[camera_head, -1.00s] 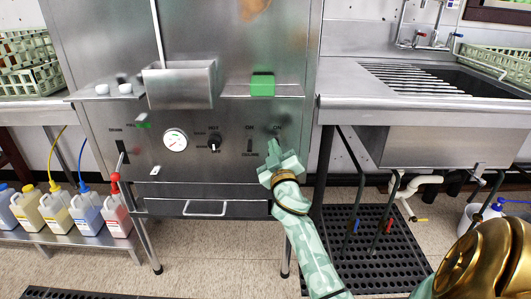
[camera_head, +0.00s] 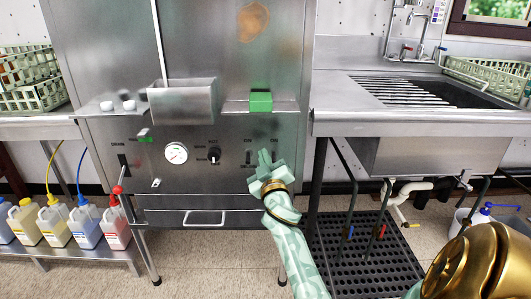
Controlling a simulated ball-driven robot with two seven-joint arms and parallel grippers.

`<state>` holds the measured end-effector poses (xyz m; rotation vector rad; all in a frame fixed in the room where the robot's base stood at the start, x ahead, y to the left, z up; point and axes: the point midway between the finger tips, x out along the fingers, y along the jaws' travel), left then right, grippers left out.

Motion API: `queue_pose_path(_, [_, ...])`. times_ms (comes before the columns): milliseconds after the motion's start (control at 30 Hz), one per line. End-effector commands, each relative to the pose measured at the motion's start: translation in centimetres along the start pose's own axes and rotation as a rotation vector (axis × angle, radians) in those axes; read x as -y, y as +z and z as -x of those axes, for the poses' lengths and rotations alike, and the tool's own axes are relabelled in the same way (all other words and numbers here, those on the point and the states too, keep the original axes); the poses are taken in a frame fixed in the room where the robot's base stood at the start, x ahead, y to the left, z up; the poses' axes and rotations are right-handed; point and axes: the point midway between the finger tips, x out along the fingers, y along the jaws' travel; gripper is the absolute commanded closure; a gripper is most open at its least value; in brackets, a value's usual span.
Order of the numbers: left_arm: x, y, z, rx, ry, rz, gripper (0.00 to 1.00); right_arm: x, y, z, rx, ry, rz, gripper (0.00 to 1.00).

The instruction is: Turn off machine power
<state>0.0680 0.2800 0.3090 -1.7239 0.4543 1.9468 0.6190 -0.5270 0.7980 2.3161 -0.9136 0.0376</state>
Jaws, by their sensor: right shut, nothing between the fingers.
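The steel dish machine (camera_head: 230,50) stands in the middle, with a control panel across its front. The panel has a round white gauge (camera_head: 176,153), a black rotary knob (camera_head: 214,154), a dark slot-like switch (camera_head: 248,157) just left of my right gripper, and another dark switch (camera_head: 124,162) at the far left. My left gripper is not in view.
A ledge holds a green block (camera_head: 260,101) above my right gripper; a steel bin (camera_head: 183,101) hangs beside it. A sink counter (camera_head: 400,120) is to the right. Several chemical jugs (camera_head: 84,225) stand on a low shelf at left. A black floor mat (camera_head: 370,262) lies under the sink.

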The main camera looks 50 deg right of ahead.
Motion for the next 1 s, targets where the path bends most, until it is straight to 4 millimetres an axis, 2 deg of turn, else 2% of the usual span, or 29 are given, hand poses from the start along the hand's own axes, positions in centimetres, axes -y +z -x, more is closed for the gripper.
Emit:
queue_pose_path(33, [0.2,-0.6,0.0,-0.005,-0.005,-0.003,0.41,0.9,1.3,1.5,0.013,-0.007,0.000,1.00])
queue_pose_path(200, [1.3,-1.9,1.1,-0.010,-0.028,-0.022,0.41,1.7,2.7,4.9,0.012,-0.007,0.000,1.00])
queue_pose_path(400, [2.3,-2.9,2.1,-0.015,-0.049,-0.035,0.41,2.1,3.6,7.3,0.009,-0.006,0.002,1.00])
queue_pose_path(567, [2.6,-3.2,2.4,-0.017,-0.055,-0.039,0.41,2.2,3.7,8.0,0.007,-0.005,0.004,1.00])
queue_pose_path(1000, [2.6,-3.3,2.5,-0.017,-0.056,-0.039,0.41,2.2,3.7,8.0,0.006,-0.005,0.003,1.00])
